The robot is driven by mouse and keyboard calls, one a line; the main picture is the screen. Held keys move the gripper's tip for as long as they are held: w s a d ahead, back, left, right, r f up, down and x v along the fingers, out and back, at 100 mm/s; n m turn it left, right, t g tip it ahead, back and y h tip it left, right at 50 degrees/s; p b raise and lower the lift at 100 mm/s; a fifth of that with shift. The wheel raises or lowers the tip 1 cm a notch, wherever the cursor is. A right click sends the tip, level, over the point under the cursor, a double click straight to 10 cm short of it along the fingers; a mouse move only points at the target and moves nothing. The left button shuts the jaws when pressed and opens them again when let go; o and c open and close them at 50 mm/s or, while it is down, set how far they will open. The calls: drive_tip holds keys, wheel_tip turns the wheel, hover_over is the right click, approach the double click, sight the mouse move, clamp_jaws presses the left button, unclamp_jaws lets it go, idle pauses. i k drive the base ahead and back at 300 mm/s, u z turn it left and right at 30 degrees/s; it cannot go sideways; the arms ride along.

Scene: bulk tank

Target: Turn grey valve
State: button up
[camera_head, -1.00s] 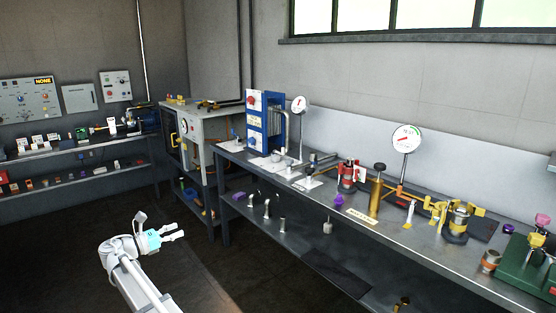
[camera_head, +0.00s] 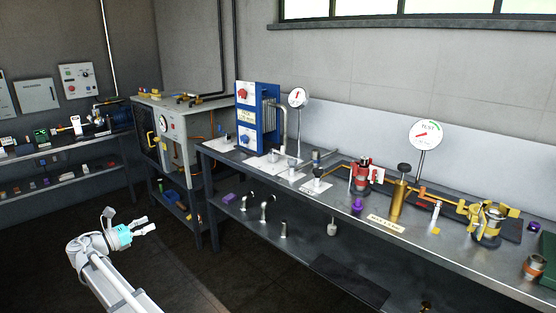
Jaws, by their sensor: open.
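My gripper (camera_head: 148,228) is open and empty at the lower left, above the dark floor and in front of the long bench, well apart from everything on it. No valve shows clearly as the grey one. Small fittings on pale plates stand on the bench left of centre: one with a dark top (camera_head: 317,178) and a grey pipe piece (camera_head: 317,157) behind it. They are too small to tell which, if either, is the grey valve.
The long metal bench (camera_head: 460,262) runs from centre to lower right. It carries a blue plate unit (camera_head: 270,115), a round gauge (camera_head: 426,135), a brass cylinder (camera_head: 397,201) and a red fitting (camera_head: 362,172). A grey cabinet (camera_head: 199,124) stands left. The floor between is clear.

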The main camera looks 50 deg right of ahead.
sight(293, 162)
drive_tip(key=u, duration=0.05)
drive_tip(key=i, duration=1.8)
drive_tip(key=z, duration=1.85)
drive_tip(key=k, duration=0.4)
drive_tip(key=z, duration=0.05)
